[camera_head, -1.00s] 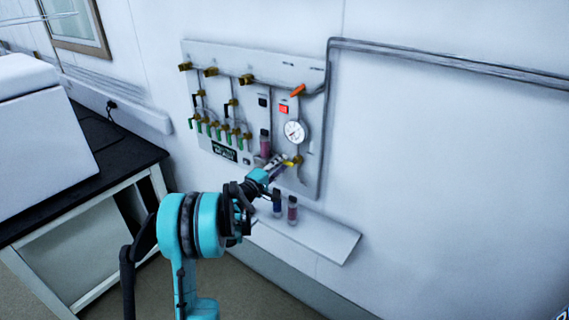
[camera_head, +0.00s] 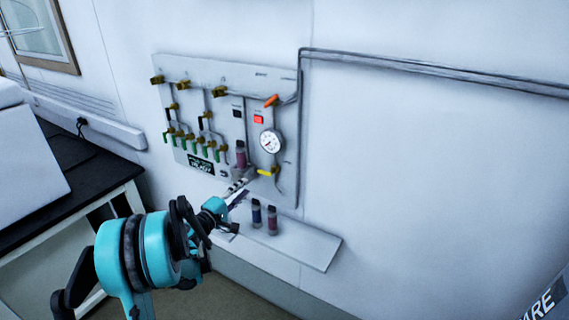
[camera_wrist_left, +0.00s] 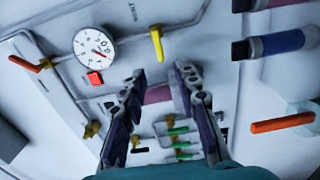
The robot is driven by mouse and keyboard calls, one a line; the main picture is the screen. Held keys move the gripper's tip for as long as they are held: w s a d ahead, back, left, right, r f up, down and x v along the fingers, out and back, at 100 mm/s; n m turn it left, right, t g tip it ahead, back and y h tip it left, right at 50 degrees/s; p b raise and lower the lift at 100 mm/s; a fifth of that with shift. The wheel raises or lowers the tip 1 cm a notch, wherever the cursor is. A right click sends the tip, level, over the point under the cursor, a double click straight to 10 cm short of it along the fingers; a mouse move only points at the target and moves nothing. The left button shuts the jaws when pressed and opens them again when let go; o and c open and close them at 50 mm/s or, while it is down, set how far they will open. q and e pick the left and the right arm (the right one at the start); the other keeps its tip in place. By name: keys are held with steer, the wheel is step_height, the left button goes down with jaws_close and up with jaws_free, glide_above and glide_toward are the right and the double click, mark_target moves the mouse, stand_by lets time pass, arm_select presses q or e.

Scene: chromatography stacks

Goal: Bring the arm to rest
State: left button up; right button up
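My left gripper (camera_head: 240,188) is in front of the lower part of the wall panel (camera_head: 222,74), low and left of the yellow handle (camera_head: 267,171). In the left wrist view its two dark fingers (camera_wrist_left: 160,75) are spread apart with nothing gripped between them. A reddish-purple vial (camera_wrist_left: 157,95) shows behind the gap, on the panel; the head view shows this vial (camera_head: 241,153) upright, clear of the fingers. My right gripper is not in view.
The panel carries a gauge (camera_head: 271,141), an orange handle (camera_head: 271,100) and several green-handled valves. Two capped vials, one blue (camera_head: 256,214) and one reddish (camera_head: 272,220), stand on the shelf (camera_head: 312,249) near my gripper. A black-topped bench (camera_head: 88,172) stands at left.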

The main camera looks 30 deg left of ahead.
arm_select(q)
steer(key=s+d+m+g+h, duration=0.1)
steer(key=s+d+m+g, duration=0.25)
steer(key=d, duration=0.85)
steer(key=s+d+m+g+h, duration=0.25)
steer(key=d+m, duration=0.25)
steer(key=d, duration=0.6)
steer(key=s+d+f+m+g+y, duration=0.1)
steer(key=s+d+m, duration=0.1)
steer(key=s, duration=0.5)
steer(key=s+d+f+m+g+y, duration=0.2)
steer(key=s+m, duration=0.1)
steer(key=s, duration=0.4)
steer(key=s+d+f+m+g+y, duration=0.1)
steer(key=s+d+m+y, duration=0.1)
steer(key=s, duration=0.4)
steer(key=shift+s+d+f+m+g, duration=0.25)
steer(key=shift+s+f+m+g, duration=0.15)
steer(key=shift+m, duration=0.35)
